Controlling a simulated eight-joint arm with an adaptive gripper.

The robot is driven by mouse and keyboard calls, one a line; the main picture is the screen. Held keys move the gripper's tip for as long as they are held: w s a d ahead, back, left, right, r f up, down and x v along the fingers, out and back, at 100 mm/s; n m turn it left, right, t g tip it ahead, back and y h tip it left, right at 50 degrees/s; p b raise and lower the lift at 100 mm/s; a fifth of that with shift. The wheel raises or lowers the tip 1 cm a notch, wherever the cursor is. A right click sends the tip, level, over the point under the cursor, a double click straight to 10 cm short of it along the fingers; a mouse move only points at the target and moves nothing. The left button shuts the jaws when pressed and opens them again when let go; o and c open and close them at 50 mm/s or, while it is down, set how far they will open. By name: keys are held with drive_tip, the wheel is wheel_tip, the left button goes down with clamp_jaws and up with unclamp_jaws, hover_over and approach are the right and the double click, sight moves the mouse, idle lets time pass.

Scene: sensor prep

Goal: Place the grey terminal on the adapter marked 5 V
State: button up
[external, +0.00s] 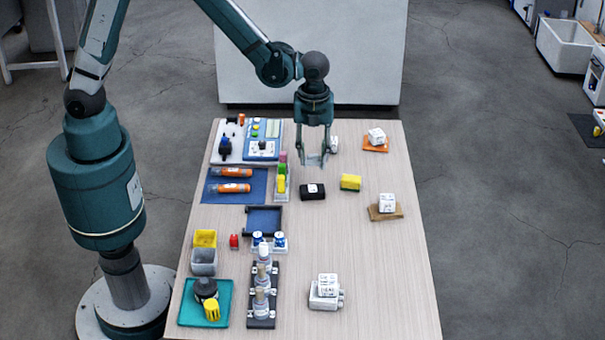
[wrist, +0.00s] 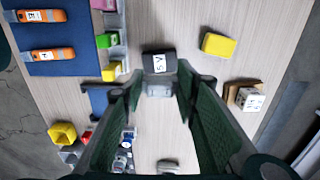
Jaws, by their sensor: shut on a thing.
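The adapter marked 5 V is a black block with a white label (external: 312,192), lying flat on the table; its label reads in the wrist view (wrist: 158,63). My gripper (external: 313,160) is above the table, a little behind the adapter in the external view, pointing down. In the wrist view its green fingers are shut on a small grey piece, which looks like the grey terminal (wrist: 159,90). This piece appears just below the adapter in that picture, and I cannot tell the height gap. In the external view the fingers mostly hide it.
A yellow block (external: 350,182) lies right of the adapter. A rack with coloured blocks (external: 281,183) stands left of it. White cubes sit on an orange pad (external: 384,147) and a brown pad (external: 375,214). A blue tray (external: 263,220) is nearer. The table right of the tray is clear.

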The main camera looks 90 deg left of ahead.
hover_over(313, 187)
drive_tip(key=shift+f+b, duration=0.3)
drive_tip(key=shift+f, duration=1.9)
drive_tip(key=shift+f+b, duration=0.3)
drive_tip(key=shift+f, duration=1.55)
drive_tip(key=shift+f, duration=0.15)
drive_tip(key=o, duration=0.8)
drive_tip(key=shift+c, duration=0.2)
drive_tip(key=shift+r, duration=0.2)
drive_tip(key=shift+r+p, duration=0.9)
drive_tip(key=shift+r, duration=5.05)
